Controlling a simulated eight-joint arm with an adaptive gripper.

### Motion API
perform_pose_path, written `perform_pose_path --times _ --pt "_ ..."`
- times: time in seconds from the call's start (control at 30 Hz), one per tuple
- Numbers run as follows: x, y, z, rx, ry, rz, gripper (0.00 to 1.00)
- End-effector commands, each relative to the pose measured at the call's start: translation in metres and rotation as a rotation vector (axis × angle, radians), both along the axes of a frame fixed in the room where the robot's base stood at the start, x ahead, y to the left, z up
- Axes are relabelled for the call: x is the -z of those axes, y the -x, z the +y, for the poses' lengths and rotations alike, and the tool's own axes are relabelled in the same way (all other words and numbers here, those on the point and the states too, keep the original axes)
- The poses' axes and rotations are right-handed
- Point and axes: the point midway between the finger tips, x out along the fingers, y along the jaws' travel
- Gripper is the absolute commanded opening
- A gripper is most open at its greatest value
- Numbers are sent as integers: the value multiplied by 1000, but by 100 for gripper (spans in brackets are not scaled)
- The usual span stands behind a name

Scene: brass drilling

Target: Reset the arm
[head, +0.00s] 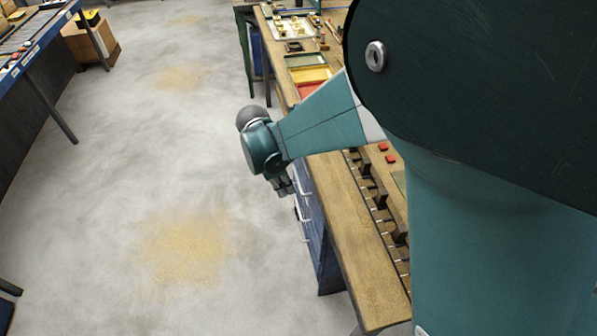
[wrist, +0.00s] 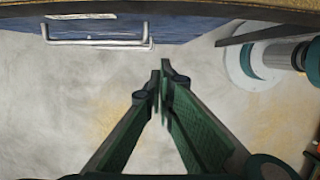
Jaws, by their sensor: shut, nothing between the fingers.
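My gripper (head: 281,184) hangs at the end of my teal arm, just left of the wooden workbench (head: 357,255) in the head view. It is above the concrete floor, beside the blue drawer cabinet (head: 325,237) under the bench top. In the wrist view the two green fingers of my gripper (wrist: 160,88) come together at their tips, shut, with nothing visible between them. My arm hides part of the bench in the head view.
Red, yellow and green trays (head: 309,75) lie on the bench, with dark fixtures (head: 375,195) and red blocks (head: 386,153) nearer. A drawer handle (wrist: 95,43) shows in the wrist view. Another bench (head: 30,45) stands far left. The floor (head: 150,150) between is open.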

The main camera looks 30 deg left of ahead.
Motion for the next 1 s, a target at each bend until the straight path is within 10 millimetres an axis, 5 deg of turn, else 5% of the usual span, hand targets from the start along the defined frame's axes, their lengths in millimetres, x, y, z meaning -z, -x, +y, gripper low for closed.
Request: perform_pose_path --times 0.47,1.0 --pt "-8 -3 -6 27 -15 -2 0" --pt "-80 -34 -65 302 -173 -24 0"
